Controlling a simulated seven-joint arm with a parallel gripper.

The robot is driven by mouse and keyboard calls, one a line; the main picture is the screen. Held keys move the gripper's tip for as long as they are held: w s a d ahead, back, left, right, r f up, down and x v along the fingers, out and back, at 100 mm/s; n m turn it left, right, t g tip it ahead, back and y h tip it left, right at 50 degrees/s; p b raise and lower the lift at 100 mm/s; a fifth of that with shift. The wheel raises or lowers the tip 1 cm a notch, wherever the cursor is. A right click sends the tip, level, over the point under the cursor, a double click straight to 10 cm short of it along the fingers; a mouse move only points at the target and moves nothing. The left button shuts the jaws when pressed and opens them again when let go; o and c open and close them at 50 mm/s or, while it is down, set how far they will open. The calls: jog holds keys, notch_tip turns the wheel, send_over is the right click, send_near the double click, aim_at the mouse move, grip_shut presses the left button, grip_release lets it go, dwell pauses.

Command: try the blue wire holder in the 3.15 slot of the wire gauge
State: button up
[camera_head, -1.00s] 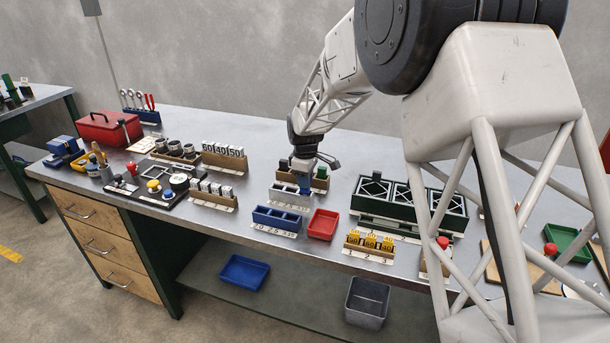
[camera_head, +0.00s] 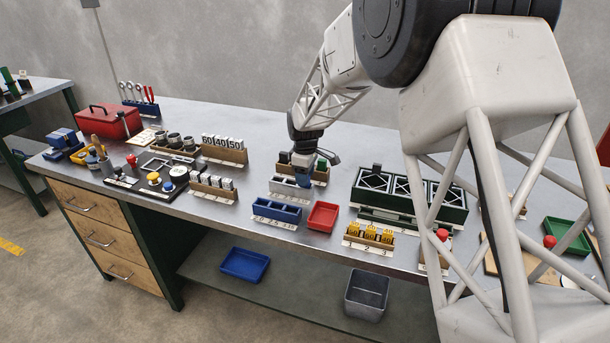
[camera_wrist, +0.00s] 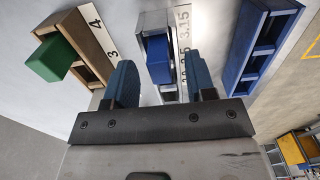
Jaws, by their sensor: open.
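The blue wire holder (camera_wrist: 158,60) is a small blue block. It stands at the grey wire gauge (camera_wrist: 153,20), which also shows in the head view (camera_head: 287,196). The gauge's white label strip reads 3.15 at its upper end in the wrist view, with smaller numbers lower down. I cannot tell for sure which slot the block is in or how deep it sits. My gripper (camera_wrist: 161,82) is open, one bluish finger on each side of the block, with visible gaps. In the head view my gripper (camera_head: 303,178) is low over the gauge.
A wooden rack (camera_wrist: 90,38) with a green block (camera_wrist: 55,58) is left of the gauge in the wrist view. A blue rack (camera_wrist: 262,35) is to the right. A red tray (camera_head: 323,215) and a yellow-tagged rack (camera_head: 368,241) stand nearby.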

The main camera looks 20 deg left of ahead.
jog(key=shift+r, duration=3.9)
jog(key=shift+d, duration=0.1)
jog(key=shift+d+r, duration=0.2)
jog(key=shift+r, duration=0.05)
jog(key=s+d+r+m, duration=0.3)
jog(key=s+d+r, duration=0.15)
jog(key=d, duration=0.45)
jog(key=s+d+r+m+t, duration=0.1)
jog(key=s+d+r+m, duration=0.25)
jog(key=s+d, duration=0.45)
jog(key=s+d+r+m, duration=0.25)
jog(key=d+r, duration=0.25)
jog(key=d, duration=0.6)
jog(key=s+d+m, duration=0.3)
jog(key=s+d, duration=0.3)
jog(key=s, duration=0.3)
jog(key=s+d+f+m+t, duration=0.1)
jog(key=s+d+m, duration=0.2)
jog(key=s+d, duration=0.3)
jog(key=s+d+f+m, duration=0.1)
jog(key=s+d+m, duration=0.2)
jog(key=s, duration=1.1)
jog(key=d, duration=0.3)
jog(key=shift+d+f+t, duration=0.15)
jog(key=shift+t, duration=0.15)
